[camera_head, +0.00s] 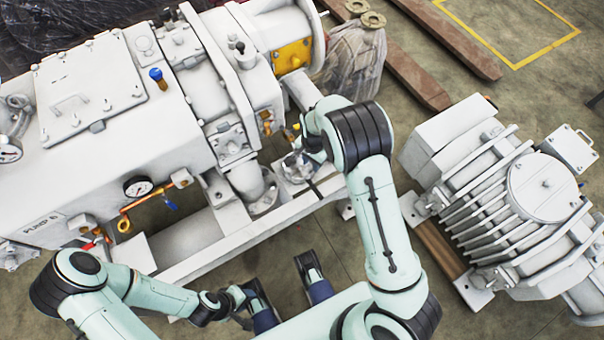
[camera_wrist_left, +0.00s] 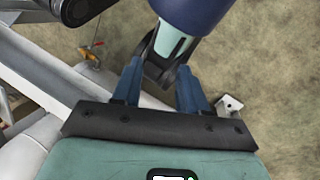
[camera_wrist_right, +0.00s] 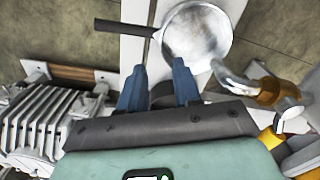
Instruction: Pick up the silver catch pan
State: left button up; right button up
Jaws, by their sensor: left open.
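The silver catch pan (camera_wrist_right: 205,40) shows in the right wrist view as a round shiny bowl with a dark handle (camera_wrist_right: 125,28) pointing left. In the head view the pan (camera_head: 297,167) is small, partly hidden by my right arm, by the pump's base frame. My right gripper (camera_wrist_right: 158,75) is open, its blue fingertips just short of the pan and handle, with nothing between them. In the head view the right gripper is mostly hidden behind its arm. My left gripper (camera_head: 243,303) is low in the head view; the left wrist view shows its fingers (camera_wrist_left: 158,75) open and empty.
The large white pump (camera_head: 160,120) fills the left and centre back. A finned grey-white pump unit (camera_head: 500,200) stands at the right on a wooden block (camera_head: 440,250). A brass-coloured fitting (camera_wrist_right: 268,92) is close right of my right gripper.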

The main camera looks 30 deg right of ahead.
aim_at(311, 172)
notch_tip(311, 172, down, 4)
jog(key=shift+f+b, duration=0.25)
jog(key=shift+b, duration=0.15)
jog(key=f, duration=0.1)
jog(key=f+b, duration=0.1)
jog(key=f, duration=0.3)
jog(key=shift+w+d+f+b, duration=0.1)
jog(key=shift+w+f+b, duration=0.05)
jog(key=shift+w+b, duration=0.15)
pick_arm(q)
jog(key=shift+t, duration=0.5)
jog(key=w+f, duration=0.1)
jog(key=w+a+f, duration=0.1)
jog(key=w+f, duration=0.1)
jog(key=shift+a, duration=0.1)
pick_arm(e)
grip_shut()
